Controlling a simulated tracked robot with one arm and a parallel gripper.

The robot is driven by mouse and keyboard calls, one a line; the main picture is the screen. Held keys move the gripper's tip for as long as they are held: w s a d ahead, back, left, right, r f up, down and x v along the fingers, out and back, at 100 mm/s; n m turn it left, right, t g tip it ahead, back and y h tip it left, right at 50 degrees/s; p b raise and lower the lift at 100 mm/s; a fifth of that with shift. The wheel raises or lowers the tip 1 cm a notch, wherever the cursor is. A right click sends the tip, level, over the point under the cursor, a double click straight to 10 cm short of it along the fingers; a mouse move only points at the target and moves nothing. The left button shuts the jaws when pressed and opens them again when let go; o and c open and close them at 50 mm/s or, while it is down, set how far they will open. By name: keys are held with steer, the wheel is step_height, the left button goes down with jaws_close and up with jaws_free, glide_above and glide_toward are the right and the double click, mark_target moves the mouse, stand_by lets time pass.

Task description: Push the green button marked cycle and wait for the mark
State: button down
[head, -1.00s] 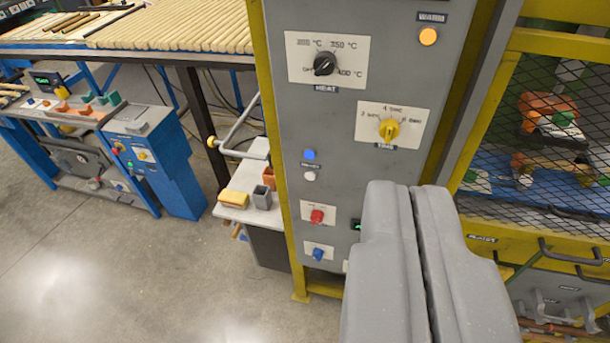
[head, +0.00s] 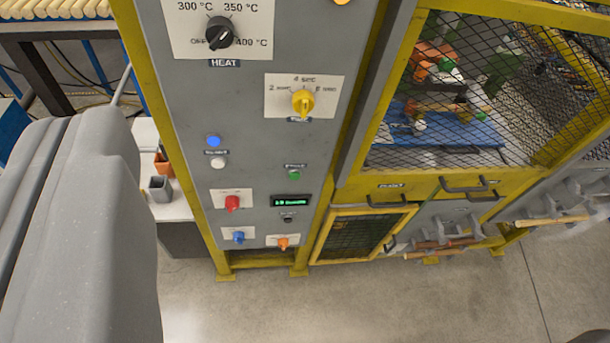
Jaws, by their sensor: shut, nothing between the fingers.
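The green button (head: 294,174) is a small round button on the grey control panel (head: 260,140). A small label sits just above it, too small to read surely. A small dark display with green characters (head: 292,201) is just below it. My gripper (head: 75,118) is large at the left edge of the picture, its two grey fingers together with nothing between them. It shows left of the panel and well apart from the green button in the picture. The button is fully visible.
The panel also carries a black heat knob (head: 220,33), a yellow knob (head: 303,102), a blue button (head: 214,141), a white button (head: 218,162), and red (head: 232,203), blue (head: 239,237) and orange (head: 283,243) knobs. A yellow-framed mesh guard (head: 440,156) stands right. Floor (head: 370,300) in front is clear.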

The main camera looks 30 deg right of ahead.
steer(key=w+d+f+n+g+h, duration=0.1)
steer(key=w+d+f+g, duration=0.1)
steer(key=w+f, duration=0.7)
steer(key=n+g+h, duration=0.2)
steer(key=n+g, duration=0.1)
glide_toward(295, 176)
steer(key=s+a+r, duration=0.5)
steer(key=a+r, duration=0.2)
steer(key=r, duration=0.2)
steer(key=d+f+n+g+h, duration=0.1)
steer(key=d+f, duration=0.4)
steer(key=f, duration=0.9)
steer(key=shift+d+f+n+g+p, duration=0.25)
steer(key=shift+f+n+g+p, duration=0.1)
steer(key=shift+n+g, duration=0.35)
steer(key=w+d, duration=0.2)
steer(key=w, duration=0.6)
steer(key=shift+w+d+p, duration=0.2)
steer(key=shift+w+p, duration=0.05)
steer(key=shift+p, duration=0.15)
steer(key=shift+w+r, duration=0.1)
steer(key=shift+w, duration=0.05)
steer(key=shift+w+d, duration=0.15)
steer(key=shift+w, duration=0.2)
